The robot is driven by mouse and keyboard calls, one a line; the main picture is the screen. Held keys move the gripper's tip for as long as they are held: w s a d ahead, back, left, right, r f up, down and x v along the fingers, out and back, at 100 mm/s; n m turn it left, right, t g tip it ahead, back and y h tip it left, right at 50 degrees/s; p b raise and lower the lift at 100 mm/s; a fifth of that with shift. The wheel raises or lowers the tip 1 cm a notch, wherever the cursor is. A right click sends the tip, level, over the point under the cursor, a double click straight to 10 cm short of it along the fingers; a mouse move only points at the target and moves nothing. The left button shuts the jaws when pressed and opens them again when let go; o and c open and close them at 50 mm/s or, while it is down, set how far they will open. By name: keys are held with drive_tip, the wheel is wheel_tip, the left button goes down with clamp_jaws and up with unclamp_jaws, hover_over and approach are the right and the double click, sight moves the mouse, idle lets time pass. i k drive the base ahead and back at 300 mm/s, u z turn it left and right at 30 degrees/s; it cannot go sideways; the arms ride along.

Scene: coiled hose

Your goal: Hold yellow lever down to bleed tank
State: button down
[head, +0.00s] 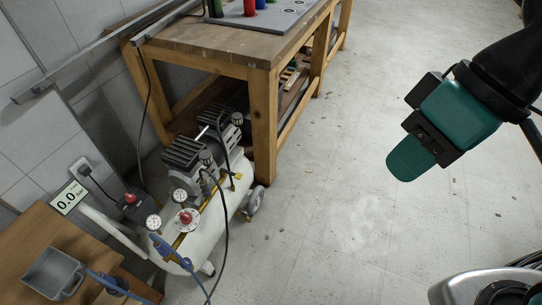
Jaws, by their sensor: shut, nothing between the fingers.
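The white tank (222,212) of an air compressor lies on the floor at the left. Several round gauges, a red knob (186,217) and brass-yellow fittings (181,238) sit along its top. A small yellow piece (236,177) shows near the tank's far end; I cannot tell for sure whether it is the lever. My gripper (404,165), teal and black, is shut and empty at the upper right. It is in the air, well apart from the tank and touching nothing.
A wooden workbench (205,37) stands behind the compressor, one leg close to the tank. A small wooden table (30,238) with a grey scoop-like tray (53,273) is at lower left. Black and blue hoses hang around the tank. The grey floor (330,190) between gripper and tank is clear.

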sight(238, 175)
drive_tip(key=u, duration=0.15)
drive_tip(key=i, duration=0.95)
drive_tip(key=u, duration=0.85)
